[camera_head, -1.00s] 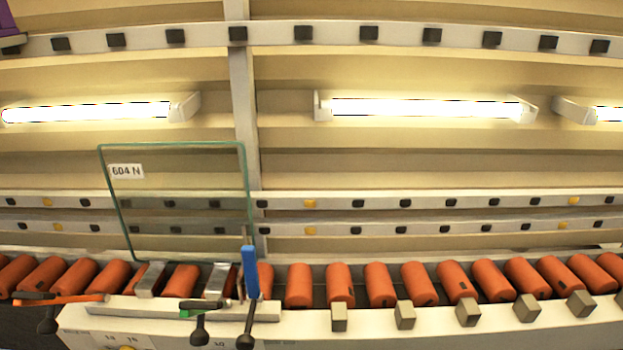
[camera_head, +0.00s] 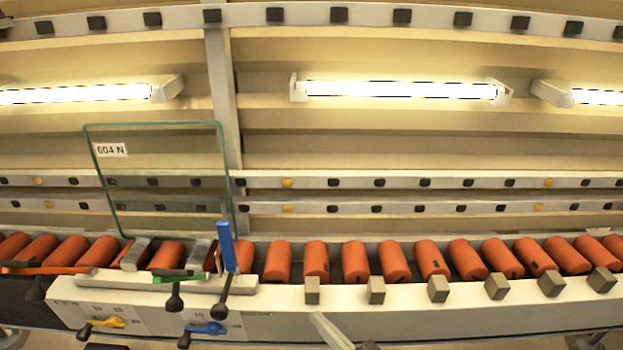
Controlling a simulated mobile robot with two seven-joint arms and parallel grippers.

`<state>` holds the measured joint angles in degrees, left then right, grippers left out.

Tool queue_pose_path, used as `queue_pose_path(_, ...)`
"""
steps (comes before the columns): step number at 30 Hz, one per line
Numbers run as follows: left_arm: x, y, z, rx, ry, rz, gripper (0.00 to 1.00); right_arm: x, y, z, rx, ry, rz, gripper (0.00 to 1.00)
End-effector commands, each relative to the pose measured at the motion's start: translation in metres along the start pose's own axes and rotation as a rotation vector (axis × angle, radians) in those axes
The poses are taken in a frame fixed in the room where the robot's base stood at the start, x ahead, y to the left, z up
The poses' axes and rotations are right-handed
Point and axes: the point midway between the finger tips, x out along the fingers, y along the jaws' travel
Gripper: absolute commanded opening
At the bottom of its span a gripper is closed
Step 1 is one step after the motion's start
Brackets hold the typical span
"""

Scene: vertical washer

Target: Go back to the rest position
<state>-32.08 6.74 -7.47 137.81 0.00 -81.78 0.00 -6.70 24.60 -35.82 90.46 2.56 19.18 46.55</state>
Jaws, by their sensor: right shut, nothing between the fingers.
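My right gripper (camera_head: 333,331) comes in at the bottom edge, in front of the washer's front rail. Only a pale grey part of it shows; the rest is cut off by the picture edge. It is shut and empty, and touches nothing that I can see. My left gripper is not in view. The washer's row of orange rollers (camera_head: 355,262) runs across the picture. A clear glass pane (camera_head: 165,178) with a "604 N" label stands upright at the left, its lower edge at the rollers.
A white rail (camera_head: 420,300) with grey blocks (camera_head: 437,289) runs in front. Levers with a blue handle (camera_head: 226,246), an orange handle (camera_head: 45,269) and a green handle (camera_head: 172,274) stick out at the left. Yellow (camera_head: 106,322) and blue (camera_head: 206,328) handles sit lower. Lamps (camera_head: 400,90) glow behind.

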Motion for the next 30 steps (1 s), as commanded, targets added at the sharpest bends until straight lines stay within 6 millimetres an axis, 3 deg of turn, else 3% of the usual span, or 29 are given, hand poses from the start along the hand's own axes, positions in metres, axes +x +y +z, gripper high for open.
queue_pose_path(5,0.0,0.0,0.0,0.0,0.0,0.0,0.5,-0.001,0.008,0.002,-0.076,-0.087,0.176,0.0)
queue_pose_path(11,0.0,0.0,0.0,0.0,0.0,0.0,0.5,-0.019,0.021,0.004,-0.15,-0.225,0.359,0.0)
queue_pose_path(17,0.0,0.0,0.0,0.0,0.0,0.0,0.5,-0.057,0.032,0.006,-0.209,-0.414,0.529,0.0)
queue_pose_path(21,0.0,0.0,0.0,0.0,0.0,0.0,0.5,-0.095,0.036,0.008,-0.235,-0.568,0.629,0.0)
queue_pose_path(30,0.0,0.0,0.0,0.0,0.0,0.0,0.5,-0.162,0.03,0.011,-0.246,-0.824,0.738,0.0)
